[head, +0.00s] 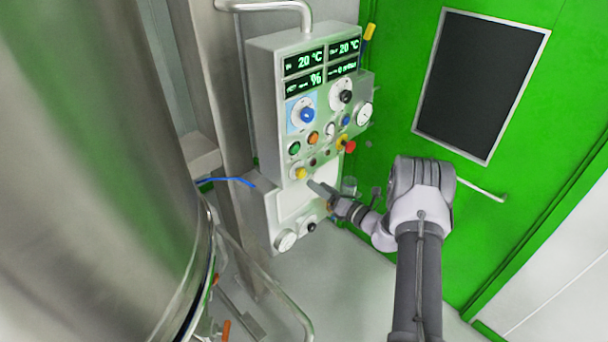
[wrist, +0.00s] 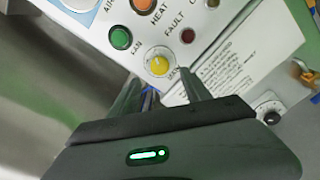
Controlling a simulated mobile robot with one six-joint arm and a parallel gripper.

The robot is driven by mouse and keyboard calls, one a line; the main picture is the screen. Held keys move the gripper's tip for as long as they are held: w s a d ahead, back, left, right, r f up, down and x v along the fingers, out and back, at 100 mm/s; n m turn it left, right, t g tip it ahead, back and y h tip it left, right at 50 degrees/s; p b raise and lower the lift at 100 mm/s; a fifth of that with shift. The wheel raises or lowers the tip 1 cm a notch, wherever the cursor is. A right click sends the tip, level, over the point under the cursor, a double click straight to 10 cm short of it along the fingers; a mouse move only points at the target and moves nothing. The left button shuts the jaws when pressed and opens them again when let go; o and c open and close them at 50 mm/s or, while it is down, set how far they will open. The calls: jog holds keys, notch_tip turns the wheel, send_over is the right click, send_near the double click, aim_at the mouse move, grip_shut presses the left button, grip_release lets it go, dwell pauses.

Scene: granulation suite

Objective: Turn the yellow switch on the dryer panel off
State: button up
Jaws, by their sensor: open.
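The yellow switch (wrist: 159,61) is a round knob on the light grey dryer panel (head: 265,130), below a green button. In the wrist view it sits just beyond my fingertips, about midway between them. It also shows in the head view (head: 300,173) at the panel's lower left. My gripper (wrist: 158,80) is open and empty, with one finger on each side of the knob's line. I cannot tell whether the fingers touch the panel. In the head view my gripper (head: 312,184) is close to the panel face, just right of and below the knob.
Near the switch are a green button (wrist: 121,38), an orange button (wrist: 140,5) and a dark red fault lamp (wrist: 188,36). A red emergency button (head: 349,146) is at the panel's right. A large steel vessel (head: 90,150) fills the left, and a green door (head: 400,120) stands behind.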

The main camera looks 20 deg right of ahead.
aim_at(303, 175)
jog(key=x, duration=0.7)
jog(key=shift+w, duration=0.2)
